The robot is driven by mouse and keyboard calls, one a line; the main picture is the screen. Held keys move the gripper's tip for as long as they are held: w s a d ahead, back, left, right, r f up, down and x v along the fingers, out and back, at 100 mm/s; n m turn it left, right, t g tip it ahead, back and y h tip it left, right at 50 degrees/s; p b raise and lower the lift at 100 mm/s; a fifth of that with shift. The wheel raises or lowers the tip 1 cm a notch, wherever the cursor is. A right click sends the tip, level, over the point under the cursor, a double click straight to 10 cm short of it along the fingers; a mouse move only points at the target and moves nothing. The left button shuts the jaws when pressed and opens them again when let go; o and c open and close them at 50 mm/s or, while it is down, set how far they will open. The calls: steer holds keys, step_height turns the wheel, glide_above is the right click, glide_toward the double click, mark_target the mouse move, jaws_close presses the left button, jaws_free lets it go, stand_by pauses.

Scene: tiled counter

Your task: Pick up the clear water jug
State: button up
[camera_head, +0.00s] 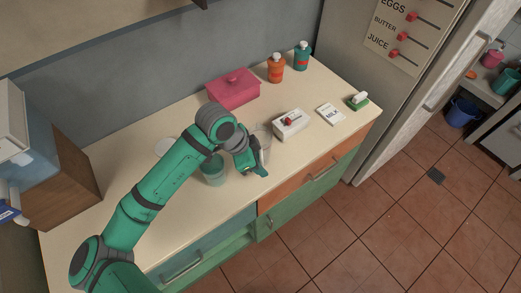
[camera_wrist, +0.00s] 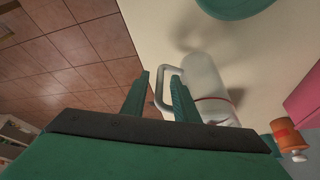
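The clear water jug (camera_head: 264,138) stands on the counter just beyond my gripper, which partly hides it in the head view. In the wrist view the see-through jug (camera_wrist: 203,75) shows its pale handle (camera_wrist: 163,78) facing my gripper. My green gripper (camera_wrist: 158,88) is open, with its two fingers apart. The handle appears between the fingertips in the wrist view, with part of it behind the right finger. I cannot tell whether they touch. In the head view my gripper (camera_head: 258,168) is low over the counter near its front edge.
A teal cup (camera_head: 213,173) stands left of my gripper. A pink lidded box (camera_head: 232,88), orange bottle (camera_head: 276,69) and teal bottle (camera_head: 301,57) are behind. A white box (camera_head: 291,124), notepad (camera_head: 331,114) and green item (camera_head: 358,102) lie right. A fridge (camera_head: 407,85) borders the counter.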

jaws_close()
steer(key=shift+r, duration=0.1)
steer(key=s+a+r, duration=0.3)
steer(key=s+r, duration=0.9)
steer(key=s, duration=0.1)
steer(key=shift+s+a+r, duration=0.25)
steer(key=shift+s+r, duration=0.05)
steer(key=shift+r, duration=0.1)
